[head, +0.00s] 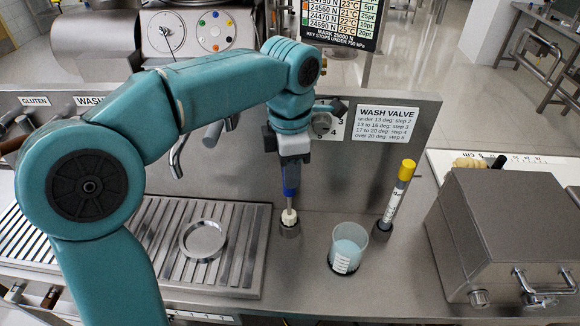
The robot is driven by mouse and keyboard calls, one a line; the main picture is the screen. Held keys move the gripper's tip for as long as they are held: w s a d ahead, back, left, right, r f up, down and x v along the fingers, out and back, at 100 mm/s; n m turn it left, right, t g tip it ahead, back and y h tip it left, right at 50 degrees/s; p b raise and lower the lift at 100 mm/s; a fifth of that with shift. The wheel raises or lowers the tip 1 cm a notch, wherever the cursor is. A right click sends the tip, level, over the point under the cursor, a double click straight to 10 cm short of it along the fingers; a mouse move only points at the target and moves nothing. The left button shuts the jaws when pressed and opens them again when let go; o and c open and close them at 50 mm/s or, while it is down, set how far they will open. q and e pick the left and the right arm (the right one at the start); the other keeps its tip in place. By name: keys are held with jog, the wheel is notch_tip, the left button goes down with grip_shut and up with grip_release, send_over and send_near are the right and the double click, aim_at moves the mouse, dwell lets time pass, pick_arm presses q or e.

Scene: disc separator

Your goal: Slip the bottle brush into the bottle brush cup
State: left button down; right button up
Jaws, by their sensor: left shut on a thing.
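My left arm comes in from the left, and my left gripper (290,188) points down at the middle of the counter. It is shut on the bottle brush (289,215), which hangs upright with its pale bristle head at the bottom. The small grey bottle brush cup (290,231) stands on the counter directly under the brush. The bristle head overlaps the cup's mouth in the head view, and its upper part shows above the rim. I cannot tell how far its tip is inside. My right gripper is not in view.
A clear beaker with pale blue liquid (348,248) and a yellow-capped tube in a holder (397,196) stand to the right. A grey metal box (503,236) is farther right. A round dish (203,240) lies on the slatted drain tray (247,270) at left. An upright panel (408,160) stands behind.

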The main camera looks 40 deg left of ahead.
pick_arm(q)
jog(key=shift+f, duration=0.2)
jog(key=c, duration=0.8)
grip_release()
notch_tip(320, 180, up, 20)
jog(key=p, duration=0.8)
jog(key=shift+r+p, duration=0.15)
jog(key=shift+p, duration=0.15)
